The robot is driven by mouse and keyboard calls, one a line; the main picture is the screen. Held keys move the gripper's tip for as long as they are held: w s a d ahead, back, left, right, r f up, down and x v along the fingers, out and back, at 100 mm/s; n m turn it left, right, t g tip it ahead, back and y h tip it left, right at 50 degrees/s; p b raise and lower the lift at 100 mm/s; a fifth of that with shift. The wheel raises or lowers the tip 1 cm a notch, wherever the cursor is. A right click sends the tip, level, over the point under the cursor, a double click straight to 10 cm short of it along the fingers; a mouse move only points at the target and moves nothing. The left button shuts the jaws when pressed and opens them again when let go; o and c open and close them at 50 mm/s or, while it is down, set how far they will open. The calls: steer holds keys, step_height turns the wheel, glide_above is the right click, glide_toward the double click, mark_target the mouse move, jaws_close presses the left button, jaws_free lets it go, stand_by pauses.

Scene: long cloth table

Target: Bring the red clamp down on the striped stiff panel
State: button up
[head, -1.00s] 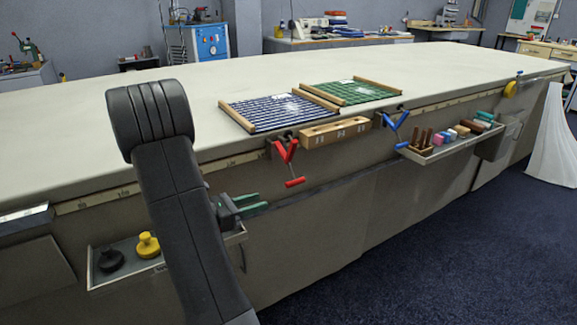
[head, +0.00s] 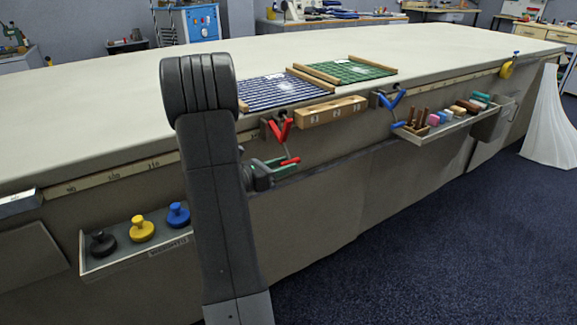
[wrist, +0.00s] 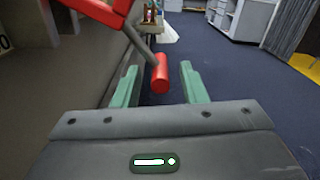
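The red clamp (head: 279,130) is fixed to the table's near edge. The blue panel with pale lines (head: 270,93) lies flat on the table, framed by wooden strips. My gripper (head: 285,169) is open and empty at the clamp's handle, below the table edge. In the wrist view the red handle (wrist: 160,74) shows on a grey rod between the two green fingertips, with a gap on each side. Whether the clamp touches the panel is unclear.
A green panel (head: 350,69) lies behind the blue one. A wooden block (head: 332,111) and a blue clamp (head: 390,101) are on the edge to the right. Trays hang left (head: 110,265) with round weights and right (head: 440,131) with small items.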

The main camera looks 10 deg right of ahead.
steer(key=shift+x, duration=0.95)
jaws_close()
steer(key=shift+r, duration=0.1)
